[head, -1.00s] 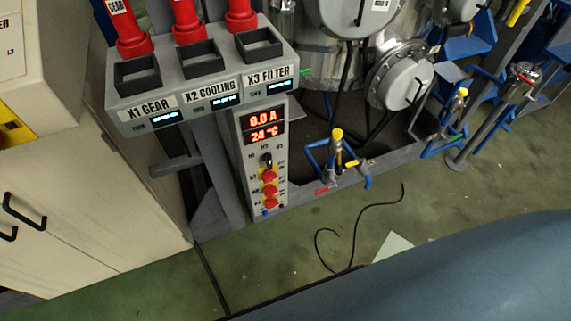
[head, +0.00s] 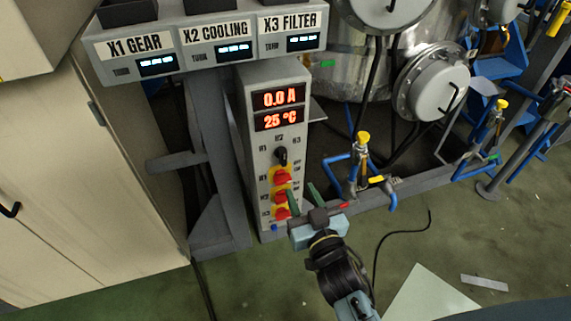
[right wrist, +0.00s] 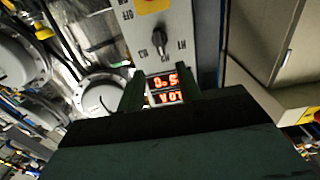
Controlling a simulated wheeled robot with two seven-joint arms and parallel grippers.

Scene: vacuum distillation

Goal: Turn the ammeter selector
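The ammeter panel (head: 243,100) is a tall narrow grey box with red readouts, 0.0 A above 25 °C. Its black selector knob (head: 281,156) sits below the readouts among the labels H1, H2 and H3, pointing roughly up toward H2. The knob also shows upside down in the right wrist view (right wrist: 159,41). My right gripper (head: 303,196) has its green fingers apart and empty, below the knob in the head view, by the red switches. In the right wrist view the fingers (right wrist: 161,92) frame the readouts, and the knob lies beyond their tips. My left gripper is out of view.
Red switches on yellow plates (head: 281,196) line the lower panel. A shelf labelled X1 GEAR, X2 COOLING and X3 FILTER (head: 208,45) overhangs at upper left. Blue pipes with a yellow-capped valve (head: 362,138) stand right of the panel. A black cable (head: 403,230) lies on the floor.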

